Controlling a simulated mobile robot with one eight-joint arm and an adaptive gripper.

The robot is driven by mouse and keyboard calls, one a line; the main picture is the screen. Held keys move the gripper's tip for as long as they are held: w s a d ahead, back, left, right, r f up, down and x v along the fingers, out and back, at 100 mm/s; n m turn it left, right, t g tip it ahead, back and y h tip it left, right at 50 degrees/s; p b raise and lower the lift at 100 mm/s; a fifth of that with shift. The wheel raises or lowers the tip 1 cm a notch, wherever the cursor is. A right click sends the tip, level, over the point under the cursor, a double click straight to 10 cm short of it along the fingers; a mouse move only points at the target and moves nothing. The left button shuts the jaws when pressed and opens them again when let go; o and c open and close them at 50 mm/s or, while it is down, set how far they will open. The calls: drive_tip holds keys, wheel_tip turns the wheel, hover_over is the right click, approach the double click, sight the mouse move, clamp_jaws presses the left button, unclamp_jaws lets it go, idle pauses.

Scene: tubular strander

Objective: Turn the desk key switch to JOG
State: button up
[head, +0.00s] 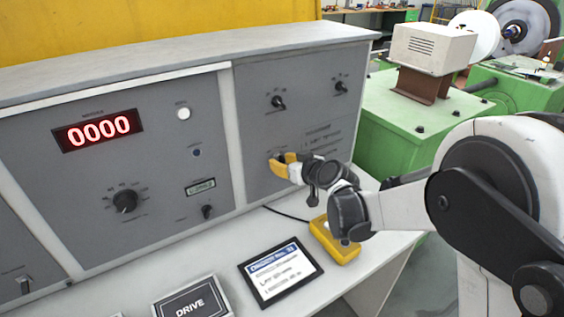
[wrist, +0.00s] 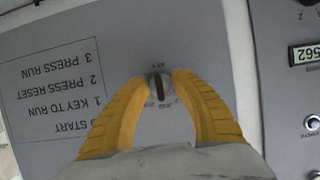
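The desk key switch (wrist: 159,87) is a small round metal knob with a dark upright slot, set in the grey panel. In the wrist view it is upside down, with small lettering around it that is too blurred to read surely. My gripper (wrist: 160,80) has its yellow fingertips on either side of the knob, and they appear to meet its edges. In the head view my gripper (head: 283,162) is at the right panel of the desk, and its fingers mostly hide the key switch.
A printed start list (wrist: 48,88) is on the panel beside the key switch. Other knobs (head: 278,102) sit above it. A yellow box (head: 335,242), a tablet (head: 281,272) and a DRIVE sign (head: 192,302) are on the desk below. Green machinery (head: 405,115) stands behind at the right.

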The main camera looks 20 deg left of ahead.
drive_tip(key=v, duration=1.2)
drive_tip(key=shift+r, duration=0.1)
drive_tip(key=s+d+m+h, duration=0.3)
drive_tip(key=s+d, duration=0.5)
drive_tip(key=d, duration=0.2)
drive_tip(key=s+d+m+g+h, duration=0.1)
drive_tip(key=s+d+m+h, duration=0.2)
drive_tip(key=s+d, duration=0.4)
drive_tip(key=s+d+m+h, duration=0.4)
drive_tip(key=s+d, duration=0.4)
drive_tip(key=d, duration=0.7)
drive_tip(key=shift+s+d+f+g, duration=0.25)
drive_tip(key=shift+s+f+g, duration=0.05)
drive_tip(key=shift+f, duration=0.05)
